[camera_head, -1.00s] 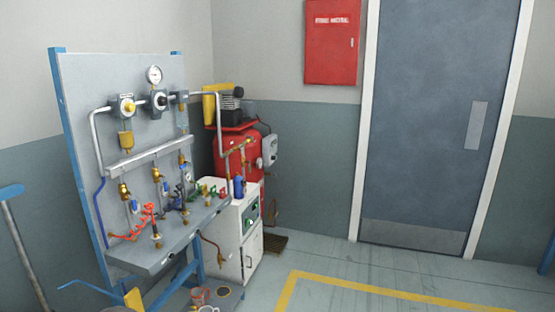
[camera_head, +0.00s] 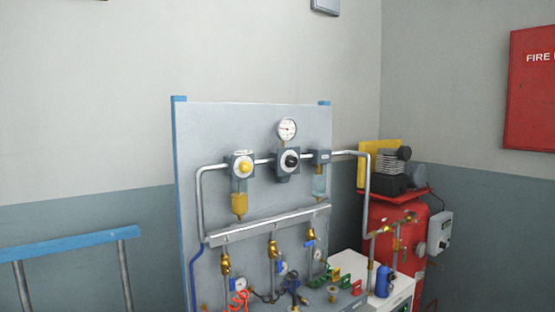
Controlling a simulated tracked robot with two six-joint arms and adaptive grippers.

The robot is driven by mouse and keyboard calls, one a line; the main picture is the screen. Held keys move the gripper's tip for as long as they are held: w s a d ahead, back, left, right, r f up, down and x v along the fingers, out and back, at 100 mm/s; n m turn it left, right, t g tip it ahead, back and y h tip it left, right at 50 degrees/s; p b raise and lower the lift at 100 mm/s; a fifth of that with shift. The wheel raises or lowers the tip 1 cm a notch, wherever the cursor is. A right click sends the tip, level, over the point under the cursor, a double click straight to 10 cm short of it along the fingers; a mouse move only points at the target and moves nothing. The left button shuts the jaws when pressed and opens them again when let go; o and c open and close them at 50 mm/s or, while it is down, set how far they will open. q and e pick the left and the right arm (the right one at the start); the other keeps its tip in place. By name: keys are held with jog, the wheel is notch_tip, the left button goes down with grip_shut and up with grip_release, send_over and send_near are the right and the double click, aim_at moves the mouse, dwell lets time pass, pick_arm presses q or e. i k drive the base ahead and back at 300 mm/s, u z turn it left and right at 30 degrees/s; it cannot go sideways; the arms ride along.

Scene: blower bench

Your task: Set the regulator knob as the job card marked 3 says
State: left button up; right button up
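The regulator (camera_head: 288,166) sits in the middle of the top pipe run on the grey bench panel (camera_head: 290,120). It has a dark round knob (camera_head: 292,160) on its front and a white-faced gauge (camera_head: 287,130) above it. The knob's setting is too small to read. I cannot make out any job card marked 3. Neither gripper is in view.
A red tank (camera_head: 392,225) with a compressor on top stands right of the panel. Brass valves, small gauges, and coiled hoses sit at the panel's lower part. A blue rail (camera_head: 70,243) is at the lower left. A red fire cabinet (camera_head: 532,90) hangs at the right.

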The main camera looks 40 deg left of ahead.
aim_at(290, 161)
jog(key=u, duration=0.45)
jog(key=i, duration=1.3)
jog(key=u, duration=0.65)
jog(key=k, duration=0.65)
jog(key=u, duration=0.25)
jog(key=i, duration=0.75)
jog(key=z, duration=0.1)
